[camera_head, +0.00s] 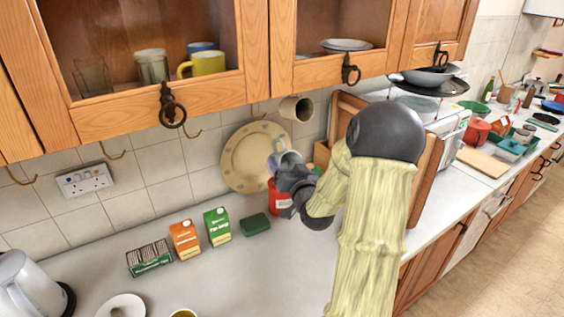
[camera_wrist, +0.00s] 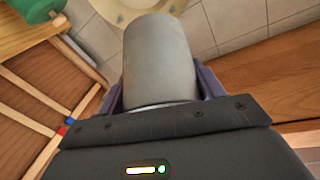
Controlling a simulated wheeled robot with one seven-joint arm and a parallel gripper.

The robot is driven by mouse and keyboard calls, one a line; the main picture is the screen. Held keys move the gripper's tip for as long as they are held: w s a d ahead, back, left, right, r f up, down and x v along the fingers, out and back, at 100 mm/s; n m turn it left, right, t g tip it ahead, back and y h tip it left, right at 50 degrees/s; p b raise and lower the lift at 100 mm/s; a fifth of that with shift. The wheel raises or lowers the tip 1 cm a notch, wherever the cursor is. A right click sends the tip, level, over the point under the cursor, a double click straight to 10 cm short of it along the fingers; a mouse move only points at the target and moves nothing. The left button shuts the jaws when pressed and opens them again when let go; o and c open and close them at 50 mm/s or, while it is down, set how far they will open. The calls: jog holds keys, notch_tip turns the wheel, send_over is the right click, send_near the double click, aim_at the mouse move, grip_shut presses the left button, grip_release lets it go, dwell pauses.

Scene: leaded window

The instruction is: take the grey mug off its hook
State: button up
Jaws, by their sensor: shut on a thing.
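The grey mug (camera_head: 290,159) is in my gripper (camera_head: 286,165), in front of the tiled wall and below the cupboards. In the wrist view the grey mug (camera_wrist: 158,58) fills the space between the two fingers of my gripper (camera_wrist: 161,86), which are shut on it. In the head view the mug sits lower than a brownish-grey mug (camera_head: 296,108) that hangs under the cupboard. I see no hook touching the held mug, but its far side is hidden.
A round beige plate (camera_head: 243,158) stands against the wall close behind the held mug. A red tin (camera_head: 279,201) is just below my gripper. Cartons (camera_head: 217,226) and a green box (camera_head: 255,224) stand left. Empty hooks (camera_head: 193,133) hang under the cupboards.

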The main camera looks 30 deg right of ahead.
jog(key=s+a+b, duration=0.2)
jog(key=s+b, duration=0.7)
jog(key=s, duration=0.2)
jog(key=shift+f+b, duration=0.4)
jog(key=shift+f, duration=0.05)
jog(key=shift+s+r, duration=0.1)
jog(key=shift+s, duration=0.05)
jog(key=shift+a, duration=0.1)
